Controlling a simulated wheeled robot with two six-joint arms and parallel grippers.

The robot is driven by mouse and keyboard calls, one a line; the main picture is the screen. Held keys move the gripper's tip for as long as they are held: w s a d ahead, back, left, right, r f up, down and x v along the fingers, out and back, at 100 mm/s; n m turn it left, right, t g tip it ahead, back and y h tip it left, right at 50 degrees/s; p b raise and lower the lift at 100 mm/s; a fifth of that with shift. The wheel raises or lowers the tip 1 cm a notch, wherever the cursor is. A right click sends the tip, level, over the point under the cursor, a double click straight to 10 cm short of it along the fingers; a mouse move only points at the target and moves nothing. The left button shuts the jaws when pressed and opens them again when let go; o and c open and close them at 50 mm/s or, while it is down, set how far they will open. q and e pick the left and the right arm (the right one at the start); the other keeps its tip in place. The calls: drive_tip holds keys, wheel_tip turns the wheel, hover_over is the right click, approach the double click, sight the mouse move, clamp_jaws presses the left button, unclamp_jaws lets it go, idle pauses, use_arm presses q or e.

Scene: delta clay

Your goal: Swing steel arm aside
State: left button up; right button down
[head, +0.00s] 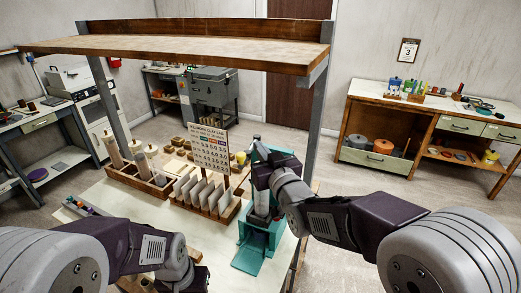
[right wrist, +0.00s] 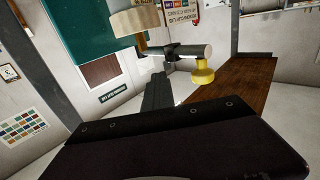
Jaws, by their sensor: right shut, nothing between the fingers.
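The steel arm (right wrist: 193,51) is a short grey bar with a black collar and a yellow knob (right wrist: 203,72) hanging at its end, in the right wrist view. In the head view the yellow knob (head: 241,158) shows just left of my right gripper (head: 255,163), at the top of a teal machine (head: 247,254) on the table. My right gripper is shut and empty. Its dark body fills the bottom of the right wrist view, with the knob beyond it; contact cannot be made out. My left arm is low at the left in the head view; its fingers cannot be made out.
A printed sign (head: 209,147) and a wooden rack of upright slabs (head: 205,207) stand left of the machine. A wooden shelf (head: 180,50) on grey posts hangs above the table. A post (head: 312,130) rises close behind my right arm. Open floor lies to the right.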

drive_tip(key=c, duration=2.1)
unclamp_jaws()
drive_tip(key=o, duration=0.9)
drive_tip(key=shift+c, duration=0.2)
drive_tip(key=shift+s, duration=0.1)
drive_tip(key=shift+s+d+f, duration=0.1)
drive_tip(key=shift+s+d, duration=0.1)
drive_tip(key=shift+s, duration=0.1)
drive_tip(key=b+v, duration=0.3)
drive_tip(key=v, duration=0.5)
